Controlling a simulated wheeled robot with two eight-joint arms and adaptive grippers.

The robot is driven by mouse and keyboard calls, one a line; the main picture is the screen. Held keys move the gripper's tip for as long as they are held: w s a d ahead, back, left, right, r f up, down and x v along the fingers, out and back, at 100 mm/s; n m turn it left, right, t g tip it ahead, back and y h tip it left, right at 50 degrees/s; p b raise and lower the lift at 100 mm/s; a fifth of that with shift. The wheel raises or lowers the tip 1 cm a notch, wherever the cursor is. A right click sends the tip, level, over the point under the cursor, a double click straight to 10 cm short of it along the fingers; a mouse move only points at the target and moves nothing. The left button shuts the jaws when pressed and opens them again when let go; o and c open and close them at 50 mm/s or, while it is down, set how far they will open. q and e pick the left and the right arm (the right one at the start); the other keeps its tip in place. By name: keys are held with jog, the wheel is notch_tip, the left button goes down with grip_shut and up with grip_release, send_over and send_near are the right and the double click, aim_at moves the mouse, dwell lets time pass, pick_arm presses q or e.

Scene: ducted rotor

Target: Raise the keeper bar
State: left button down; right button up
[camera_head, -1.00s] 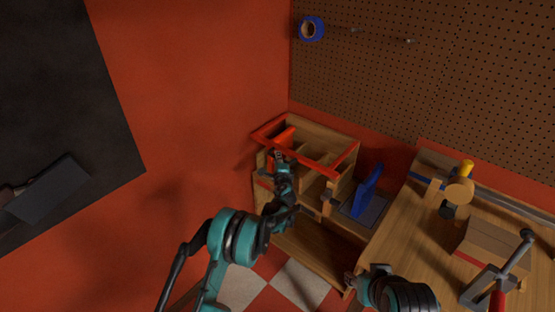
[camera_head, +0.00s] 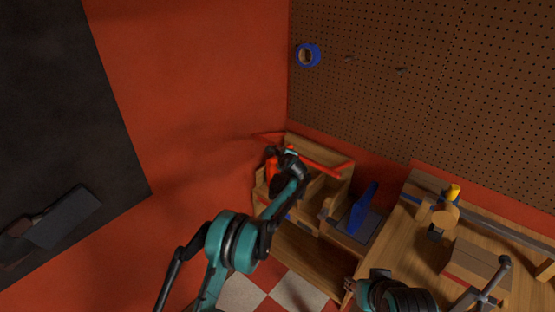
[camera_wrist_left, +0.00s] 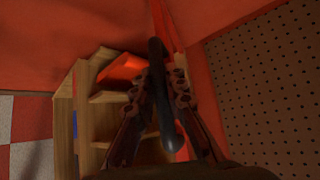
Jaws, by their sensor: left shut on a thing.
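The red keeper bar (camera_head: 322,166) runs across the top of the wooden rack (camera_head: 339,186), with a red side arm (camera_head: 268,135) reaching toward the back left. My left gripper (camera_head: 287,153) is at the bar's left part and covers some of it. In the left wrist view my gripper (camera_wrist_left: 160,92) is closed around a dark curved rod-like part, with red of the bar (camera_wrist_left: 170,25) behind it. The exact contact is hard to see. My right gripper (camera_head: 352,287) is low, near the bench edge, away from the bar; its fingers are unclear.
An orange-red piece (camera_head: 271,170) sits in the rack, also in the left wrist view (camera_wrist_left: 122,69). A blue upright part (camera_head: 363,208) stands right of the rack. The bench at right holds a wooden block (camera_head: 474,262) and a mallet (camera_head: 446,214). A pegboard wall is close behind.

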pick_arm(q)
notch_tip(320, 180, up, 6)
jog(key=w+d+p, duration=0.1)
jog(key=w+p, duration=0.1)
jog(key=p, duration=0.1)
jog(key=shift+w+d+f+g, duration=0.15)
jog(key=shift+w+d+g, duration=0.15)
jog(key=shift+d, duration=0.1)
jog(key=c, duration=1.5)
grip_release()
jog(key=shift+c, duration=0.2)
jog(key=shift+s, duration=0.1)
jog(key=v, duration=1.2)
